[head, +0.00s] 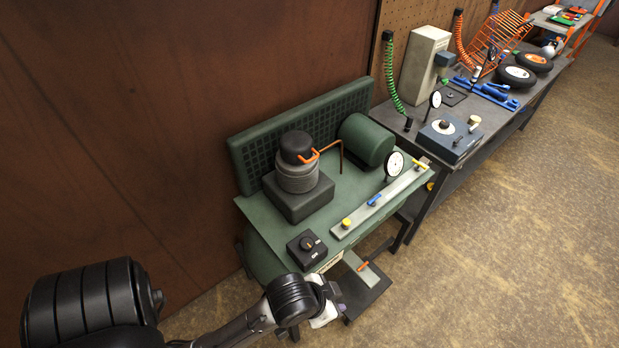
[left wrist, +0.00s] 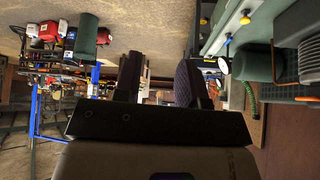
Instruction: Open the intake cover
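A green compressor unit (head: 352,188) stands against the brown wall in the head view. On it, a black round cap (head: 296,146) sits on a grey ribbed cylinder (head: 297,178), with an orange clip (head: 309,157) at its side. This cap may be the intake cover; no label shows. My left gripper (head: 327,304) is low in front of the unit, well apart from the cap. In the left wrist view my left gripper (left wrist: 158,76) has its two fingers apart with nothing between them. My right gripper is not in view.
A black switch box (head: 307,248), a rail with yellow and blue valves (head: 374,201), a white gauge (head: 394,166) and a green motor (head: 366,141) share the unit's top. A grey workbench (head: 487,122) with tools stands to the right. The floor (head: 510,240) in front is clear.

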